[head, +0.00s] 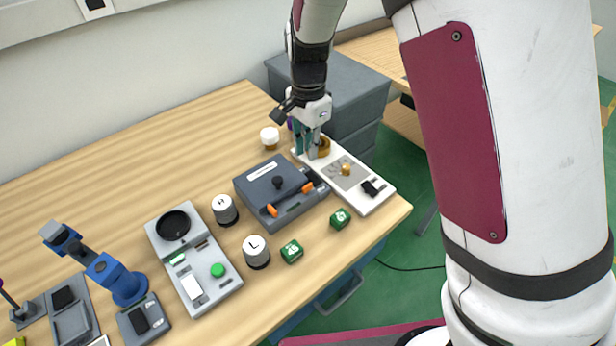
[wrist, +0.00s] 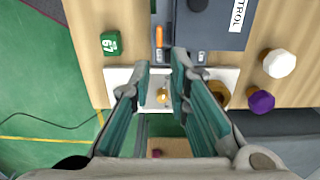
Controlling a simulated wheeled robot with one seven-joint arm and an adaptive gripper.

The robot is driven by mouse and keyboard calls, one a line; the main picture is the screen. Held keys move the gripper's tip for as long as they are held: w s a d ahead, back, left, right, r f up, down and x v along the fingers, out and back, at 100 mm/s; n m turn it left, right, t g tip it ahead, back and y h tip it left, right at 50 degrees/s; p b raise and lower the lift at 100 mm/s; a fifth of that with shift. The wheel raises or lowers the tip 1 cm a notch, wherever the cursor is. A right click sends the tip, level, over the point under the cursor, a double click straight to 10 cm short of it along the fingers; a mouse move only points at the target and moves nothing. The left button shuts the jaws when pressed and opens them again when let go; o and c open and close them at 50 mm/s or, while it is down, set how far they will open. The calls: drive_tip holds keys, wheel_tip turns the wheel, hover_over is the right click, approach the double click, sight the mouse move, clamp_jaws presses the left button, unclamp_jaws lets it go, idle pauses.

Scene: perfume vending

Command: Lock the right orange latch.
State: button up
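A dark grey control box (head: 262,180) sits on the table with two orange latches along its front edge: the left latch (head: 272,211) and the right latch (head: 307,187). In the wrist view, an orange latch (wrist: 159,36), apparently the right one, shows at the box's edge, just past my fingertips. My gripper (head: 308,155) points down over the white board behind and right of the box. In the wrist view, my gripper (wrist: 162,60) is open, its teal fingers apart with nothing held. I cannot tell whether the latch is locked.
The white board (head: 375,203) bears a gold knob (head: 346,169) and a black part. Green cubes (head: 340,218) stand in front of the box. A white-capped jar (head: 269,137) and a purple-capped item (wrist: 261,101) stand behind. A black knob (head: 278,182) rises from the box.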

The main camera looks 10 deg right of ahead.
sight(309, 185)
wheel_tip(309, 185, down, 12)
drive_tip(key=shift+f+p, duration=0.1)
drive_tip(key=shift+p, duration=0.3)
clamp_jaws()
